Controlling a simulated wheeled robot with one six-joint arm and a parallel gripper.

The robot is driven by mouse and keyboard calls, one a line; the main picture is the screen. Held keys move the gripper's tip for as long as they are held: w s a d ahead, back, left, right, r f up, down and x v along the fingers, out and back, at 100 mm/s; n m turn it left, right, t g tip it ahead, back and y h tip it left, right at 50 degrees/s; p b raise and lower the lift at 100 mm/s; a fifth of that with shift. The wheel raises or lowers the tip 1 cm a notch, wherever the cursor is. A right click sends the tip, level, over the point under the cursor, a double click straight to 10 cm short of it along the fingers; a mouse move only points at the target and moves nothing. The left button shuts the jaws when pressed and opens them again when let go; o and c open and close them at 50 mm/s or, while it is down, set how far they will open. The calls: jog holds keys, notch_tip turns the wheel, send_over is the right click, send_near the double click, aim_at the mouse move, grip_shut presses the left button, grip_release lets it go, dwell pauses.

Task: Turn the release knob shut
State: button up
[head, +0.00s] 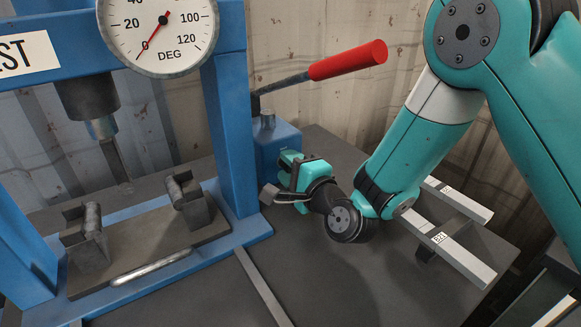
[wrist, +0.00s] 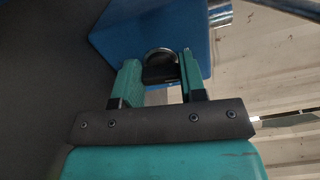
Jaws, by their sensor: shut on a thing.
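The release knob (wrist: 160,56) shows in the wrist view as a dark round piece with a pale curved rim, against the blue pump block (wrist: 185,30). My gripper (wrist: 158,68) has its two teal fingers on either side of the knob and is shut on it. There the knob is hard to tell from the fingers. How far the knob is turned cannot be seen.
A red pump handle (head: 348,60) slants up above the gripper. The blue press frame (head: 228,120) stands at left, with a round gauge (head: 158,32) whose needle points near zero. Metal bars (head: 460,258) lie right of the wrist. Bare dark bench top (head: 320,290) is in front.

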jog(key=shift+n, duration=0.7)
jog(key=o, duration=0.9)
jog(key=shift+s, duration=0.1)
